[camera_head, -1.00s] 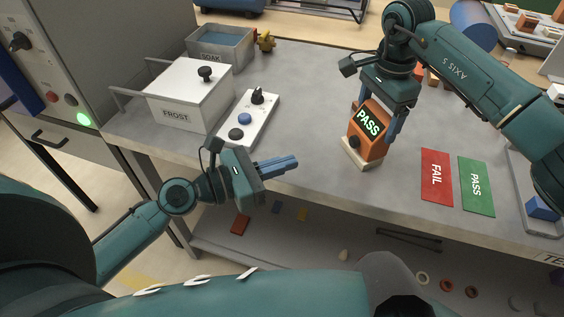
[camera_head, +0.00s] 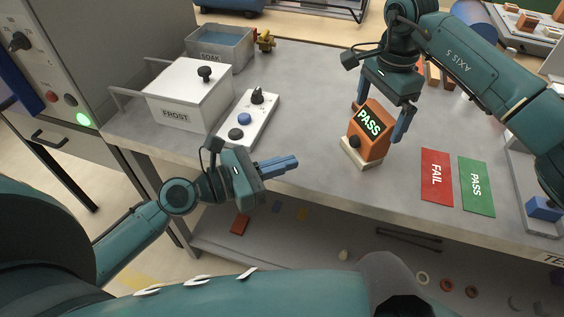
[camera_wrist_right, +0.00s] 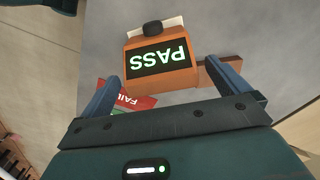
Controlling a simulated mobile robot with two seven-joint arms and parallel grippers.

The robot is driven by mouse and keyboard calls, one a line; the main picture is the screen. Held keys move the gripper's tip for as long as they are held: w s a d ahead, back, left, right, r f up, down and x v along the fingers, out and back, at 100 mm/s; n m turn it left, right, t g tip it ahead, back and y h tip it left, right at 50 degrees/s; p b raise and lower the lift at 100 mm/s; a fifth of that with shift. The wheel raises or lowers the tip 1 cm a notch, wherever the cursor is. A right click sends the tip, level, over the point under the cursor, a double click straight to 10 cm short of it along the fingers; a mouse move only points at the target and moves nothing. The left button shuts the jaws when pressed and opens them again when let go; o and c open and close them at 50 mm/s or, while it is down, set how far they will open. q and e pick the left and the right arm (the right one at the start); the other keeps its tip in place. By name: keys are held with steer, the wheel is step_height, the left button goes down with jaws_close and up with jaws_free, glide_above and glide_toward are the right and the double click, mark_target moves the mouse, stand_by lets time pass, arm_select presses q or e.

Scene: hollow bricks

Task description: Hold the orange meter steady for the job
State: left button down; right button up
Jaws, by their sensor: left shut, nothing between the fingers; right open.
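The orange meter (camera_head: 373,139) stands on a pale base (camera_head: 358,155) near the table's front edge. Its dark screen reads PASS in green, and a dark knob is on its front. My right gripper (camera_head: 378,121) is open above it, one blue finger on each side of the meter. In the right wrist view the meter (camera_wrist_right: 162,78) lies ahead between the spread fingers, with gaps showing on both sides. My left gripper (camera_head: 292,162) is shut and empty, over the table's front edge left of the meter.
A red FAIL card (camera_head: 436,176) and green PASS card (camera_head: 476,186) lie right of the meter. A white FROST box (camera_head: 188,95), a grey SOAK bin (camera_head: 222,48) and a button panel (camera_head: 247,119) stand at left. The table's middle is clear.

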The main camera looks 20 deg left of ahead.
step_height(320, 180, up, 11)
steer(key=shift+f, duration=0.15)
stand_by(0.6)
